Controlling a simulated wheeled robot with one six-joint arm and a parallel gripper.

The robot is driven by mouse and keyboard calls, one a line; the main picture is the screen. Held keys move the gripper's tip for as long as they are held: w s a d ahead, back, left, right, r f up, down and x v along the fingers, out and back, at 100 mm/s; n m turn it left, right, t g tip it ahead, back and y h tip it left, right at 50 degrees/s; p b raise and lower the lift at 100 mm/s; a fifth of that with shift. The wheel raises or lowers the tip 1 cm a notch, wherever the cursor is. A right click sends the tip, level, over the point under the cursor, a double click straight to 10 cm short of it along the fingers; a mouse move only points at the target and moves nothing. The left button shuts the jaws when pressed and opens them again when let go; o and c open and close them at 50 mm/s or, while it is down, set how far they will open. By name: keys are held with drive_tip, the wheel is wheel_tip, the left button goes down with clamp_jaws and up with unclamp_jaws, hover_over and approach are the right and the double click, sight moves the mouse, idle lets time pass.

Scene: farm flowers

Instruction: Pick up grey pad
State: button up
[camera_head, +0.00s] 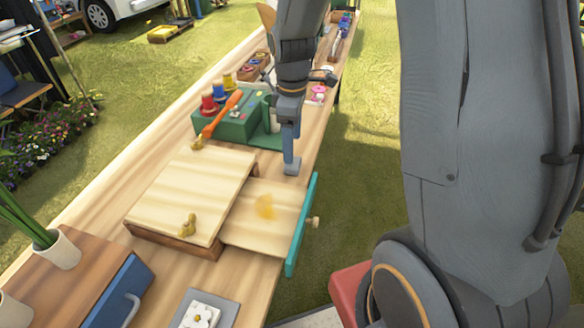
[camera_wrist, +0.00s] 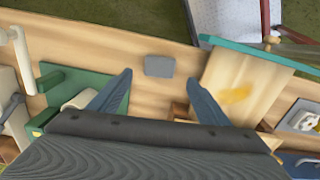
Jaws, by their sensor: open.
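A small grey pad (camera_wrist: 159,66) lies flat on the wooden table, left of the pulled-out drawer in the wrist view. My gripper (camera_wrist: 158,94) is open and empty, with its two blue-grey fingers spread wide. In the wrist view the pad shows between and beyond the fingertips, apart from both. In the head view my gripper (camera_head: 291,165) points down near the table's right edge, between the green box and the drawer. There, I cannot clearly tell the pad from the fingertip.
A drawer with a teal front (camera_head: 300,225) sticks out past the table edge. The green box (camera_head: 238,122) with colored spools stands behind my gripper. A larger grey plate (camera_head: 228,312) with a white flower tile lies near the front. Grass lies right of the table.

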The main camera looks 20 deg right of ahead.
drive_tip(key=shift+f+p, duration=0.85)
drive_tip(key=shift+f, duration=2.4)
drive_tip(key=c, duration=1.1)
drive_tip(key=shift+c, duration=0.2)
drive_tip(key=shift+r, duration=0.15)
wheel_tip(320, 180, up, 10)
drive_tip(key=b, duration=0.1)
drive_tip(key=shift+b, duration=0.35)
